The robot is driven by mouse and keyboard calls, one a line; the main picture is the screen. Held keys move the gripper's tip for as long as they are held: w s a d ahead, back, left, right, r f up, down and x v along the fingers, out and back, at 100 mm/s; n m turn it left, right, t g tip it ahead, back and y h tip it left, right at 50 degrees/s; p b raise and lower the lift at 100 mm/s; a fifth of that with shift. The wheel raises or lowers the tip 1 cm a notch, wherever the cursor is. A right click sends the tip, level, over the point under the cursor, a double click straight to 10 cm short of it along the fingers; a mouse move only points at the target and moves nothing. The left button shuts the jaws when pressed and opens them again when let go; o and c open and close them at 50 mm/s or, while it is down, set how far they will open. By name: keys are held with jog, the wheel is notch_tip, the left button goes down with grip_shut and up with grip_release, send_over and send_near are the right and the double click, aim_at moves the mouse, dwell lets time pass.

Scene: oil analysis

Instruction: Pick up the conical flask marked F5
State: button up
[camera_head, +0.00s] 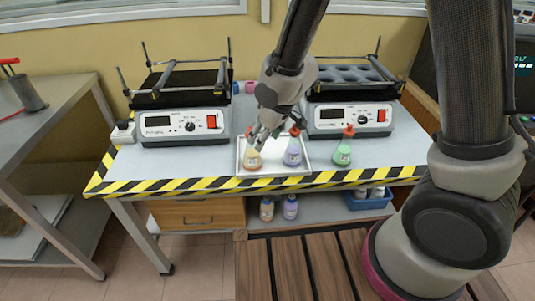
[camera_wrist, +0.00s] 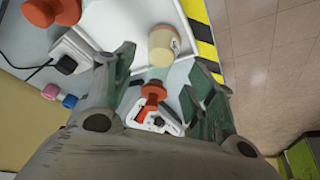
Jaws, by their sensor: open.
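A conical flask (camera_head: 252,160) with pale yellow and orange contents stands on a white tray (camera_head: 274,171). A purple flask (camera_head: 292,154) with a red stopper stands to its right on the tray. A green flask (camera_head: 342,153) with a red stopper stands right of the tray. No F5 marking is legible. My gripper (camera_head: 261,136) is at the top of the yellow-orange flask. In the wrist view, my open gripper (camera_wrist: 163,68) has its fingers on either side of the neck of this flask (camera_wrist: 162,45), whose red-orange stopper (camera_wrist: 152,91) shows. Finger contact cannot be told.
Two shaker machines (camera_head: 183,124) (camera_head: 350,119) stand behind the tray. A striped black-and-yellow edge (camera_head: 200,184) marks the table front. Two bottles (camera_head: 267,209) (camera_head: 290,207) and a blue bin (camera_head: 368,202) are on the shelf below. Table space left of the tray is clear.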

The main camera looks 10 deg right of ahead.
aim_at(252, 151)
jog(key=shift+w+a+r+t+y, duration=0.25)
jog(key=shift+w+a+r+y, duration=0.15)
jog(key=shift+w+a, duration=0.25)
jog(key=shift+w+a+r+t+y, duration=0.3)
jog(key=shift+w+a+r, duration=0.2)
jog(key=shift+w+a, duration=0.1)
jog(key=x, duration=0.7)
jog(key=shift+a+f, duration=0.1)
jog(key=shift+f, duration=0.25)
grip_shut()
